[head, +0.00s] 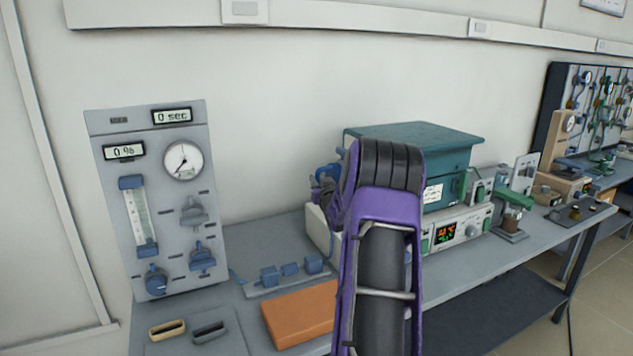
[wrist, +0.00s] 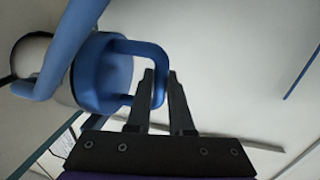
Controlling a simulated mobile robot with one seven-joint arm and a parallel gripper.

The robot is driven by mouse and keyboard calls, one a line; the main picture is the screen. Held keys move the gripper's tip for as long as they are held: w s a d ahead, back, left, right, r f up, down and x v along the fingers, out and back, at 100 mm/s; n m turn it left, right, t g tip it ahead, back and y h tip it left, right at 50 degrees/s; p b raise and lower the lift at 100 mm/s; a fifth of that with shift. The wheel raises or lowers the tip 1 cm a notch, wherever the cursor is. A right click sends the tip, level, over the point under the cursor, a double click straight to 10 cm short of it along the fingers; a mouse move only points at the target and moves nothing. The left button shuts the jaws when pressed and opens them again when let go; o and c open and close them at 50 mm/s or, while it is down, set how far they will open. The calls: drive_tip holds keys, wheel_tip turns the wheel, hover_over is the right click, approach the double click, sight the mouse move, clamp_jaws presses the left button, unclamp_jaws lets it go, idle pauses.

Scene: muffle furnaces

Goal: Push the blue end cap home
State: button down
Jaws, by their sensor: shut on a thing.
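The blue end cap (wrist: 103,75) fills the upper left of the wrist view, with a looped blue handle on its right side. My gripper (wrist: 160,76) has its two fingers on either side of the handle's outer bar and is shut on it. The cap sits against a pale rounded body at the far left; whether a gap remains between them cannot be told. In the head view my purple arm covers most of this place, and only a bit of blue (head: 328,172) shows left of the arm. The teal furnace (head: 450,165) stands behind the arm.
A grey gas panel (head: 120,205) with gauge and knobs stands at the left. An orange-brown block (head: 295,318), a rack of small blue parts (head: 290,270) and two oval rings lie on the bench. A furnace controller (head: 470,230) and a green-topped stand (head: 513,200) are to the right.

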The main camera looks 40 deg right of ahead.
drive_tip(key=c, duration=0.8)
unclamp_jaws()
drive_tip(key=shift+s+d, duration=0.15)
drive_tip(key=shift+d, duration=0.25)
drive_tip(key=shift+c, duration=0.2)
drive_tip(key=shift+o, duration=0.2)
drive_tip(key=shift+a, duration=0.1)
drive_tip(key=shift+a, duration=0.1)
drive_tip(key=v, duration=1.7)
drive_tip(key=shift+s, duration=0.1)
